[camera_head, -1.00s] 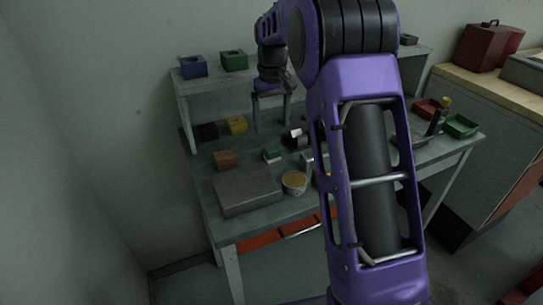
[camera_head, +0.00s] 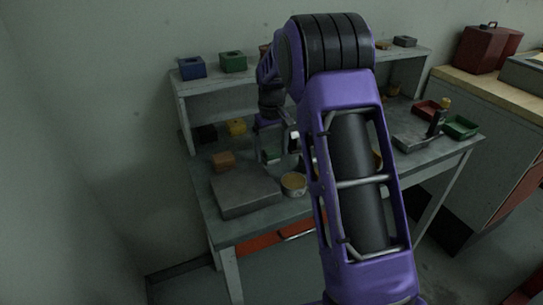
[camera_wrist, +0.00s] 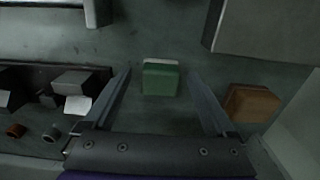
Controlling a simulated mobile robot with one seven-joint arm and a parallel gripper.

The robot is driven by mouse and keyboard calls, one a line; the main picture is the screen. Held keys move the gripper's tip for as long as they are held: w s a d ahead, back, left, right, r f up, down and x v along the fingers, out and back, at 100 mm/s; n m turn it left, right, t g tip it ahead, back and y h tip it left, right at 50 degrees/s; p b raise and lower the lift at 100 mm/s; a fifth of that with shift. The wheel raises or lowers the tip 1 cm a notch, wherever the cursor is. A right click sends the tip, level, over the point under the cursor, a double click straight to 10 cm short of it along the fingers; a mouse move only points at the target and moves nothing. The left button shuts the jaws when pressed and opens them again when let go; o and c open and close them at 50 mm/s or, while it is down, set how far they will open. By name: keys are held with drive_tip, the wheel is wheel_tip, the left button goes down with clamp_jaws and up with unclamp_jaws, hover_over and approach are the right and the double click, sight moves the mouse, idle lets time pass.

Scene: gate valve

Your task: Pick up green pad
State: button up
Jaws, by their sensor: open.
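The green pad (camera_wrist: 160,79) is a small green block with a pale strip along its far edge. It lies on the grey table in the wrist view. It also shows, partly hidden, between my fingers in the head view (camera_head: 271,155). My gripper (camera_wrist: 159,73) is open, with one finger on each side of the pad and a gap on both sides. In the head view my gripper (camera_head: 271,150) points down at the table. I cannot tell exactly how high the fingertips are above the table.
An orange-brown block (camera_wrist: 253,103) lies just outside my right finger in the wrist view. A large grey block (camera_head: 245,192) and a round tin (camera_head: 293,183) are nearer the table's front.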

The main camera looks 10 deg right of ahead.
sight(271, 150)
clamp_jaws()
wheel_tip(271, 150, up, 10)
drive_tip(key=shift+r+p, duration=0.1)
drive_tip(key=shift+p, duration=0.5)
drive_tip(key=c, duration=0.7)
unclamp_jaws()
drive_tip(key=c, duration=0.6)
